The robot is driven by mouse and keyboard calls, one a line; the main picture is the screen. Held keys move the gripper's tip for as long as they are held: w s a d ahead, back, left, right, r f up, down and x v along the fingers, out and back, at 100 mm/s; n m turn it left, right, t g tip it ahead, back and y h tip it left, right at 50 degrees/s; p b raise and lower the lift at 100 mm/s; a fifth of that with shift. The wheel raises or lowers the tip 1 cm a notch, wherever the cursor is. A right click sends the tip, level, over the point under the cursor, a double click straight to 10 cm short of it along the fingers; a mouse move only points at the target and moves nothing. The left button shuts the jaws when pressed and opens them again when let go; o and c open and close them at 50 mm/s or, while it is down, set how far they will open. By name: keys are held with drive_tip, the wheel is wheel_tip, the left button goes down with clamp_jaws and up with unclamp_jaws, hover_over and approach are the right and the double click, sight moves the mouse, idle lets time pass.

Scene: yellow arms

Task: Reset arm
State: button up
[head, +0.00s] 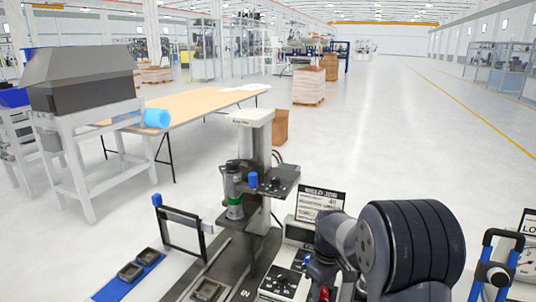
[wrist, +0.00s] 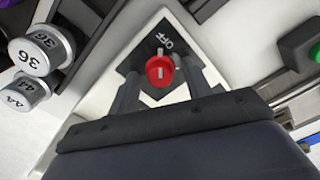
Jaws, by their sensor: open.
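In the wrist view, my gripper (wrist: 162,68) is open, with its two dark fingers apart. A red knob (wrist: 160,71) with a pale mark shows between the fingers, on a dark square plate (wrist: 158,45) lettered OFF. I cannot tell how far the fingertips are from the knob, and nothing is held. In the head view, my dark arm covers the lower right, and the gripper's fingers are hidden.
A WELD JIG sign (head: 320,200) stands behind a control box (head: 283,283). A grey post fixture (head: 255,150) rises left of it. A blue tray (head: 128,277) lies lower left. In the wrist view, numbered cylinders (wrist: 36,48) sit left and a green button (wrist: 314,52) right.

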sight(323, 288)
idle(0.3)
wheel_tip(323, 288, up, 11)
wheel_tip(323, 288, down, 11)
drive_tip(key=shift+f, duration=0.1)
drive_tip(key=m, duration=0.4)
drive_tip(key=m+p, duration=0.1)
drive_tip(key=m, duration=0.8)
drive_tip(key=shift+p, duration=0.35)
drive_tip(key=m+p, duration=0.1)
drive_tip(key=m, duration=0.3)
drive_tip(key=shift+m, duration=0.3)
drive_tip(key=shift+r+b, duration=0.3)
drive_tip(key=shift+r, duration=1.05)
drive_tip(key=shift+a, duration=0.1)
